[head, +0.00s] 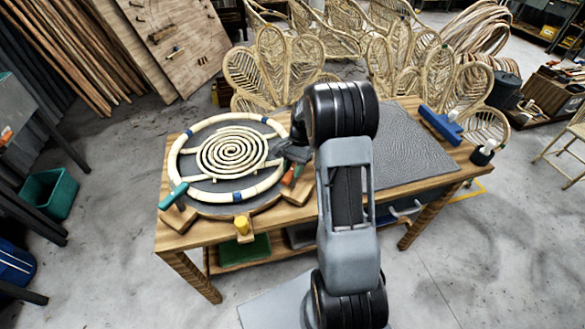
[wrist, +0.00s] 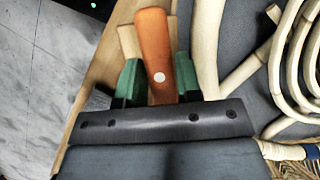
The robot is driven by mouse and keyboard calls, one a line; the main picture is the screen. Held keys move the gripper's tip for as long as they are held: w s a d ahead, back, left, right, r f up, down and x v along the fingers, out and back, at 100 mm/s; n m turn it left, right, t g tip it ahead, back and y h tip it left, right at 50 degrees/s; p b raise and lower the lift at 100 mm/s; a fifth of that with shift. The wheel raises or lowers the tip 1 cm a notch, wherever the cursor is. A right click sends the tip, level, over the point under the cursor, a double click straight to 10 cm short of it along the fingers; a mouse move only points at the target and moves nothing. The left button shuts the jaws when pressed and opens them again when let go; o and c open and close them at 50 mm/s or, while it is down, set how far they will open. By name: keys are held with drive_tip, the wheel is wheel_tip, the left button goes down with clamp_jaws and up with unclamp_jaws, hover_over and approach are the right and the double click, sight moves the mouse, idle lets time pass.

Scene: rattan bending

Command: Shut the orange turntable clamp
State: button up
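The orange clamp handle (wrist: 157,55) stands between the two green fingers of my gripper (wrist: 158,85) in the wrist view. One finger lies close along each side, and I cannot tell whether they press on it. In the head view, the orange handle (head: 288,177) sits at the right front edge of the turntable (head: 218,210), with my gripper (head: 296,168) right at it. The turntable carries a pale rattan ring with a spiral (head: 232,152) inside. My dark wrist hides part of the ring's right side, and the clamp's base is hidden.
A teal clamp (head: 173,195) is at the turntable's left front and a yellow one (head: 242,225) at its front. Rattan chairs (head: 275,70) stand close behind the bench.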

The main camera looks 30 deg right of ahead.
drive_tip(key=c, duration=0.5)
drive_tip(key=shift+m, duration=0.3)
drive_tip(key=m+t, duration=0.1)
drive_tip(key=m, duration=0.1)
drive_tip(key=m+p, duration=0.1)
drive_tip(key=m, duration=0.1)
drive_tip(key=shift+s+d+r+t+y, duration=0.1)
drive_tip(key=shift+t+y, duration=0.2)
drive_tip(key=shift+t, duration=0.1)
drive_tip(key=m+t, duration=0.1)
drive_tip(key=m, duration=0.2)
drive_tip(key=shift+m+p, duration=0.3)
drive_tip(key=shift+p, duration=0.1)
drive_tip(key=m+t+p, duration=0.1)
drive_tip(key=m, duration=0.1)
drive_tip(key=m+t, duration=0.1)
drive_tip(key=m, duration=0.2)
drive_tip(key=shift+s+h+p, duration=0.1)
drive_tip(key=shift+h+p, duration=0.3)
drive_tip(key=m+t+h+p, duration=0.1)
drive_tip(key=m, duration=0.3)
drive_tip(key=shift+p, duration=0.3)
drive_tip(key=shift+m+t, duration=0.3)
drive_tip(key=shift+m, duration=0.2)
